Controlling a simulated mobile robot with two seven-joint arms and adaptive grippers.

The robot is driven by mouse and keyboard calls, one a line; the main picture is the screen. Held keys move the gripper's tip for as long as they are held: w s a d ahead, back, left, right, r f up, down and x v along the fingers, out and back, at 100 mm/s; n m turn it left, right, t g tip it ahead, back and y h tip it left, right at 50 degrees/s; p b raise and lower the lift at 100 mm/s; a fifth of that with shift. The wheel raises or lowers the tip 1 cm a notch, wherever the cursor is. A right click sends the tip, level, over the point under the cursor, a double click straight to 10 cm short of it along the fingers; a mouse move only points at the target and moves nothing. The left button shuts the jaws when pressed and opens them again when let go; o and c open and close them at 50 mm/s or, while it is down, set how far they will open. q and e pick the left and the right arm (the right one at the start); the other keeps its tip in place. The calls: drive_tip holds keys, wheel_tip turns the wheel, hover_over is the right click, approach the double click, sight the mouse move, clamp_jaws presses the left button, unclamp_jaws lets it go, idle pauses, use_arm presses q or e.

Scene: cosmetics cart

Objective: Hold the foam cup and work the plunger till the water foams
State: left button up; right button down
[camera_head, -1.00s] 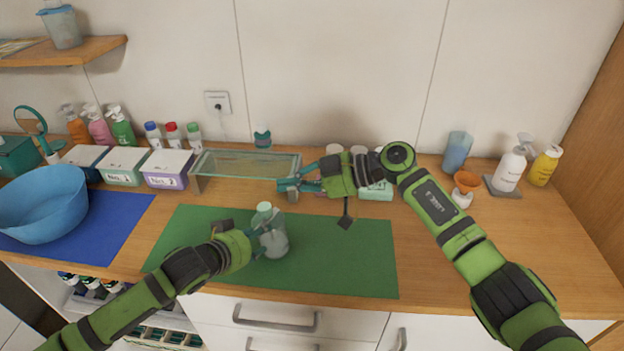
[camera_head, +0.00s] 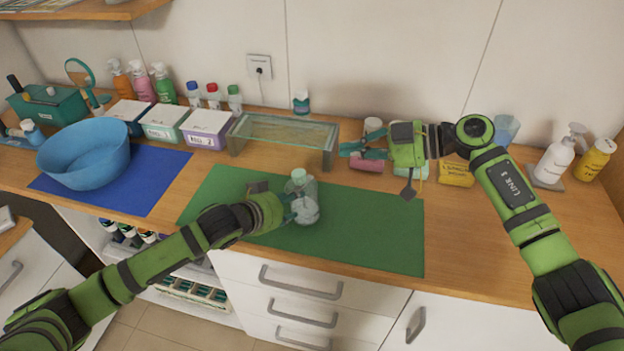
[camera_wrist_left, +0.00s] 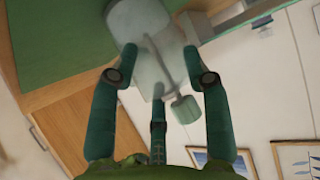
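The foam cup (camera_head: 306,208) is a clear, greyish cup with a pale green top (camera_head: 298,175). It stands upright on or just above the green mat (camera_head: 370,235); I cannot tell which. My left gripper (camera_head: 290,207) holds it from the left side. In the left wrist view, the cup (camera_wrist_left: 150,50) sits between the gripper's fingers (camera_wrist_left: 159,62), with a thin rod and a pale green knob (camera_wrist_left: 185,109) showing. Water or foam inside cannot be made out. My right gripper (camera_head: 360,152) is at the back right, its fingers apart and empty, beside the glass shelf.
The low glass shelf (camera_head: 285,130) stands behind the mat. A pink item (camera_head: 366,165) and a yellow item (camera_head: 457,174) lie near my right gripper. A blue bowl (camera_head: 85,155) is at left, lidded boxes (camera_head: 205,122) behind. The mat's right half is clear.

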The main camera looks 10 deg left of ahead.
use_arm(q)
drive_tip(key=o, duration=0.5)
drive_tip(key=shift+s+f, duration=0.1)
drive_tip(key=shift+f, duration=0.25)
drive_tip(key=shift+c, duration=0.2)
drive_tip(key=shift+w+r, duration=0.1)
drive_tip(key=shift+w, duration=0.1)
drive_tip(key=shift+r, duration=0.1)
